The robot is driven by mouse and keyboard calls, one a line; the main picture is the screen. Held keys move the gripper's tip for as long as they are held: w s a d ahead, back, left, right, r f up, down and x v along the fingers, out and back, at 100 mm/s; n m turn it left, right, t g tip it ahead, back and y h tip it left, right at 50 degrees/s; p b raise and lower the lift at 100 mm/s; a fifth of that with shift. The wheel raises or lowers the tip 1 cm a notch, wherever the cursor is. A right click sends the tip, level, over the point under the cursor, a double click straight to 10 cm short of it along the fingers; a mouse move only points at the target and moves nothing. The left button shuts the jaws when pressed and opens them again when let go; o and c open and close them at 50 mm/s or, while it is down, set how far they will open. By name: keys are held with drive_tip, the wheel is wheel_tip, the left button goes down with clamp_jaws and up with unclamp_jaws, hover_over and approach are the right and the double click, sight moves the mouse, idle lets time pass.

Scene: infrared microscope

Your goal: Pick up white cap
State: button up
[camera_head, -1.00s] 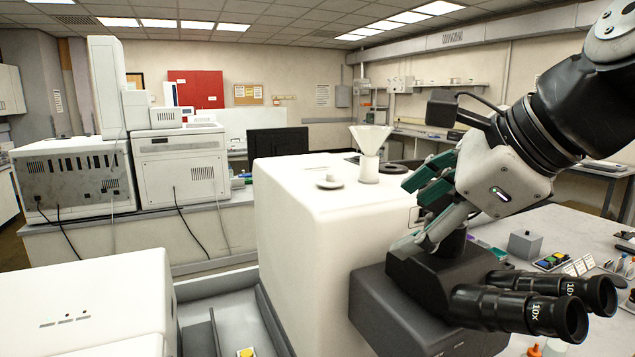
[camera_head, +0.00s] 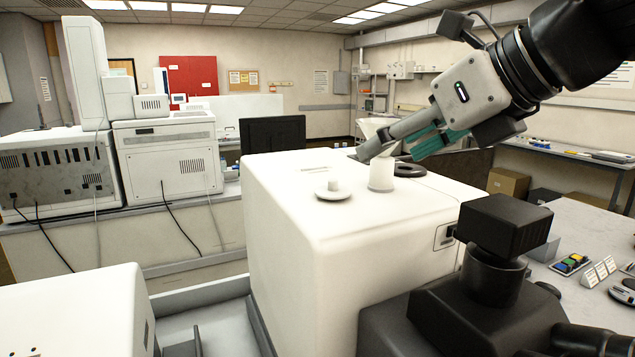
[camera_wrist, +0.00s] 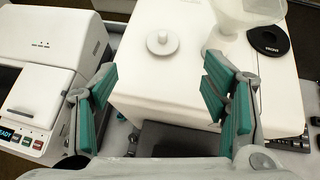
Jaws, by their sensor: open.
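The white cap (camera_head: 333,190), a flat round disc with a small knob, lies on top of the white instrument box (camera_head: 290,250). It also shows in the wrist view (camera_wrist: 163,42), beyond and between my fingertips, and nothing touches it. My gripper (camera_head: 385,148) is above the right part of the box top, in front of the white funnel in the head view. In the wrist view my gripper (camera_wrist: 160,88) has its green-padded fingers wide apart with nothing between them.
A white funnel (camera_wrist: 240,18) on a round neck stands right of the cap, close to my right finger in the wrist view. The black microscope head (camera_head: 500,225) rises in front of the box. A printer-like unit (camera_wrist: 42,50) stands left.

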sight(335, 181)
drive_tip(key=b+x, duration=0.1)
drive_tip(key=x, duration=1.3)
drive_tip(key=shift+w+d+r+b, duration=0.1)
drive_tip(key=shift+w+b, duration=0.15)
drive_tip(key=shift+b, duration=0.15)
drive_tip(key=c, duration=1.4)
